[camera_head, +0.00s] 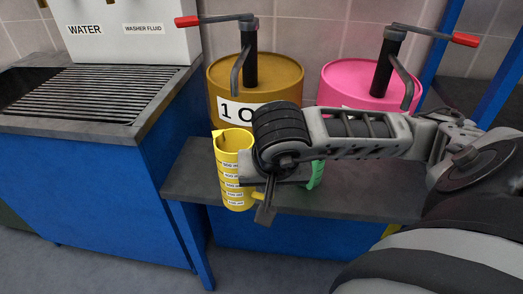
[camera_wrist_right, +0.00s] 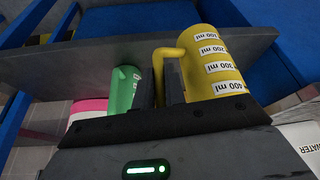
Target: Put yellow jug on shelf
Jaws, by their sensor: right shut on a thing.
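The yellow jug (camera_head: 235,160), with volume labels on its side, is upright at the left part of the dark grey shelf (camera_head: 385,192). Its bottom overlaps the shelf's front edge in the head view, so I cannot tell whether it rests there or hangs in front. My right gripper (camera_head: 265,200) is shut on the jug's handle. In the right wrist view the handle of the yellow jug (camera_wrist_right: 218,65) lies between the fingers of my right gripper (camera_wrist_right: 161,85). My left gripper is not in view.
A green jug (camera_head: 317,174) is partly hidden behind my right arm; it also shows in the wrist view (camera_wrist_right: 121,90). A brown drum (camera_head: 280,80) and a pink drum (camera_head: 345,80) with pumps stand behind. A blue cabinet with a grated top (camera_head: 95,95) is at left.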

